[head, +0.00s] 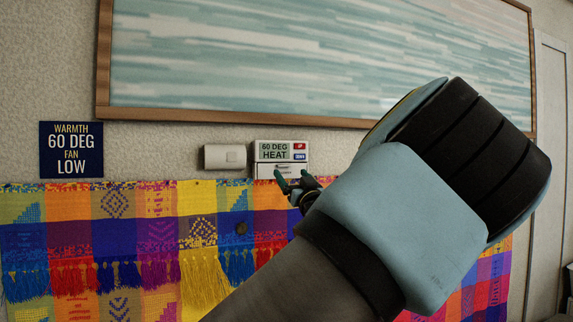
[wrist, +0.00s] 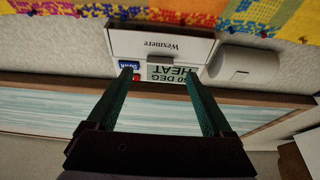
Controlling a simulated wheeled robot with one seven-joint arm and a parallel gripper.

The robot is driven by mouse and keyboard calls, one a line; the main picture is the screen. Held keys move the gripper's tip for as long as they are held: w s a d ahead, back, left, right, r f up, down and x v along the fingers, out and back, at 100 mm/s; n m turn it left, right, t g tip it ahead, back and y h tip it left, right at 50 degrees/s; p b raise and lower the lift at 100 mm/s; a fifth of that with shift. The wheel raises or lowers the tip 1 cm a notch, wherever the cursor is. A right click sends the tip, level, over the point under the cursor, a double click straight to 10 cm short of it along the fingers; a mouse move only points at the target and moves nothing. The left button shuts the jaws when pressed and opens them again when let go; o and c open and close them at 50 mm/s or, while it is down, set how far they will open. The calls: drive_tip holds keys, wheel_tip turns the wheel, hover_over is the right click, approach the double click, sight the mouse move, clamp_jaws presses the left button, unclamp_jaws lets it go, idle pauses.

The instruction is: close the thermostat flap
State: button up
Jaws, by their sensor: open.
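The thermostat (head: 258,160) is a white box on the wall reading "60 DEG HEAT", with red and blue buttons at the right of its display. It shows upside down in the wrist view (wrist: 170,74). Its white flap (wrist: 140,44), marked "Wexmere", is the lower panel, below the display in the head view (head: 264,172). How far the flap is tilted I cannot tell. My gripper (head: 292,177) is open and empty in front of the thermostat's lower part. In the wrist view its green fingers (wrist: 158,80) are spread over the display area. Contact is not clear.
A small white wall box (head: 225,157) sits just left of the thermostat. A blue sign (head: 71,150) reads "WARMTH 60 DEG FAN LOW". A framed picture (head: 300,60) hangs above, and a colourful fringed textile (head: 130,225) hangs close below. My arm covers the right side.

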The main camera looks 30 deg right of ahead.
sight(285, 166)
drive_tip(key=shift+p+x, duration=0.75)
drive_tip(key=shift+x, duration=1.6)
